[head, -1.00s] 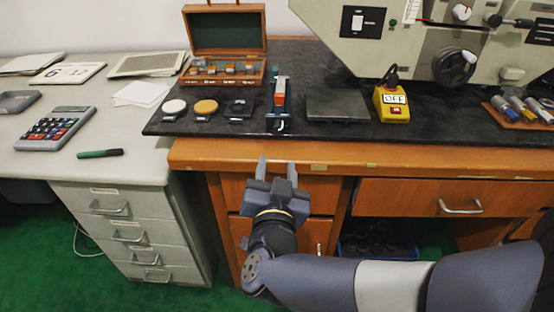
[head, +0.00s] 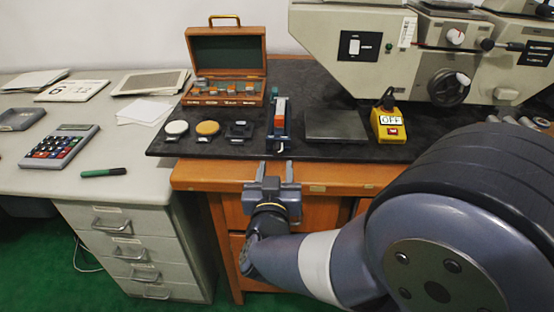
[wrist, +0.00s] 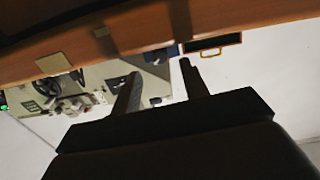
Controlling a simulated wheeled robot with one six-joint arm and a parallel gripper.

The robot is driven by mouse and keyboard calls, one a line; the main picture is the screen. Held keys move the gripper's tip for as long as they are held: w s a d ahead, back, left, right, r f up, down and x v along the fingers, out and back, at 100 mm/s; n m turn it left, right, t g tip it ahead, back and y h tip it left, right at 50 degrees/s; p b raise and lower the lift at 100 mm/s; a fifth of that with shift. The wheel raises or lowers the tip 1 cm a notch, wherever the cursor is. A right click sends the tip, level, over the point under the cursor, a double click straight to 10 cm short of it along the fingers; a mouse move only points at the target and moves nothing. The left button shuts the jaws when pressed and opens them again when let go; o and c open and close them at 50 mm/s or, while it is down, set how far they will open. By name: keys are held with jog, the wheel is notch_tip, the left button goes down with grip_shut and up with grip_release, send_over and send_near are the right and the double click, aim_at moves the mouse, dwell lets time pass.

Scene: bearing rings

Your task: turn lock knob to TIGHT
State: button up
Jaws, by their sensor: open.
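The grey machine (head: 345,44) stands at the back right of the bench. It carries a large dark round knob (head: 448,87), a small pale knob with a red mark (head: 456,37) and a black lever (head: 494,45). I cannot read a TIGHT label or tell which one is the lock knob. My gripper (head: 276,169) is open and empty at the bench's front edge, well left of and below these knobs. In the wrist view my gripper (wrist: 160,70) shows both fingers apart, with the machine (wrist: 99,75) beyond them, partly hidden.
On the dark mat (head: 340,90) are a wooden case (head: 226,51), several round pieces, a blue-and-red tool (head: 280,118), a dark plate (head: 337,125) and a yellow OFF switch box (head: 388,121). My arm covers the right foreground. A calculator (head: 61,146) lies on the left desk.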

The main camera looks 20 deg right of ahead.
aim_at(277, 152)
jog(key=shift+x, duration=2.3)
jog(key=shift+s, duration=0.1)
jog(key=shift+c, duration=0.2)
